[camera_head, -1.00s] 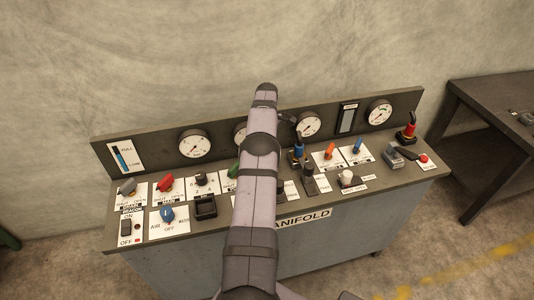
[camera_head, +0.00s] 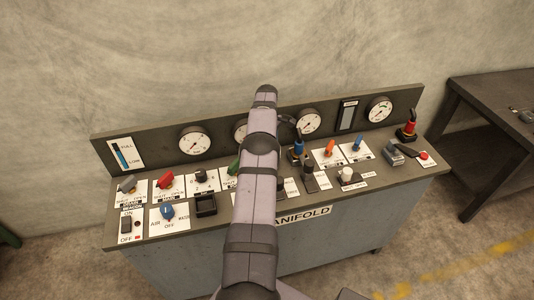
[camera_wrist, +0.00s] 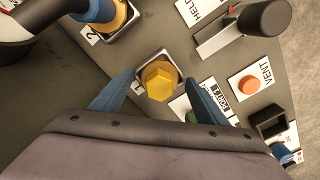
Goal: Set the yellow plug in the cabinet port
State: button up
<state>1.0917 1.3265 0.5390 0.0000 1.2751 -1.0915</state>
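In the wrist view, a yellow hexagonal plug (camera_wrist: 159,82) is at the square metal-rimmed cabinet port (camera_wrist: 144,57), inside its outline. How deep it sits cannot be told from above. My gripper (camera_wrist: 159,78) has its two blue fingers spread on either side of the plug, with a visible gap on each side. It is open and holds nothing. In the head view my arm hides the gripper, the yellow plug and this port. The cabinet (camera_head: 330,237) stands against the wall.
In the wrist view, a blue connector with a yellow base (camera_wrist: 104,18) stands in a neighbouring port, near the left finger. A black-handled lever (camera_wrist: 262,19) and an orange VENT button (camera_wrist: 250,84) lie to the right. Gauges (camera_head: 194,141) line the back panel.

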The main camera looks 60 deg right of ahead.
jog(key=shift+r, duration=0.1)
notch_tip(320, 180, up, 12)
jog(key=p, duration=0.1)
jog(key=shift+r+p, duration=0.25)
jog(key=shift+p, duration=0.1)
dwell(0.4)
